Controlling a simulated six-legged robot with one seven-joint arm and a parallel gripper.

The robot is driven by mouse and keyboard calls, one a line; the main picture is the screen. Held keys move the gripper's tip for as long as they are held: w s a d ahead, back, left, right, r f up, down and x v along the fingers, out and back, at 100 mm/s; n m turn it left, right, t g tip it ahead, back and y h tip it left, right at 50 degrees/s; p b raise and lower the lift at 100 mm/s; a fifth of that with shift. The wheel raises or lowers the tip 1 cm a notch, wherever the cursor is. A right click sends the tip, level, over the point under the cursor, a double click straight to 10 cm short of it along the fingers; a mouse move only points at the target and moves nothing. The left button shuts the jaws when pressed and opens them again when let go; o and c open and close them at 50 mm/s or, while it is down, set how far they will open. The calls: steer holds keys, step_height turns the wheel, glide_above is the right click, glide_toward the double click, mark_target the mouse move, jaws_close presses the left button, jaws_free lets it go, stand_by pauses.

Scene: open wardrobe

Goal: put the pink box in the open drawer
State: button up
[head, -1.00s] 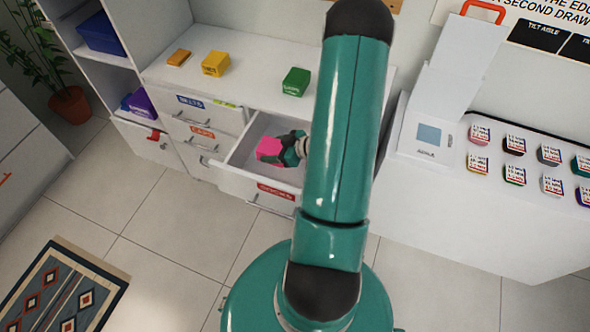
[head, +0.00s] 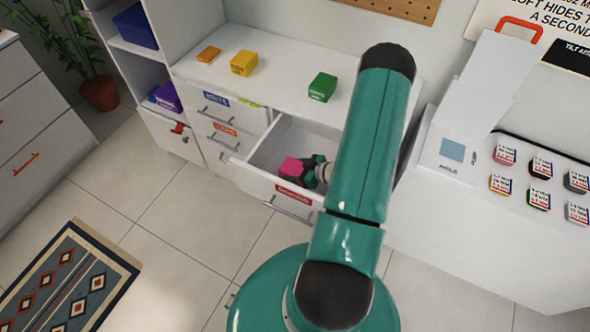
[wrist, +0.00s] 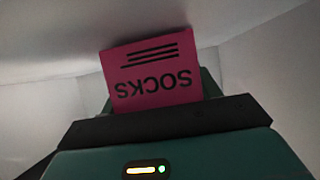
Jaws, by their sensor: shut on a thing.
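The pink box (head: 291,167) is in my gripper (head: 308,170), inside the open drawer (head: 249,178) of the white dresser. In the wrist view the pink box (wrist: 153,72) shows the word SOCKS upside down, with pale drawer walls around it. My gripper (wrist: 160,104) is shut on it; the fingertips are mostly hidden behind the box and the gripper's body. I cannot tell whether the box touches the drawer floor. My teal arm hides the right part of the drawer.
Green (head: 322,87), yellow (head: 243,63) and orange (head: 208,54) boxes sit on the dresser top (head: 275,80). A shelf unit with blue (head: 135,25) and purple (head: 167,97) boxes stands left. A white counter (head: 440,215) with several small labelled items stands right.

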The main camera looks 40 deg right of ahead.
mark_target(301, 171)
steer(key=shift+f, duration=0.15)
steer(key=o, duration=1)
steer(key=shift+r, duration=0.2)
steer(key=v, duration=0.7)
steer(key=shift+s, duration=0.3)
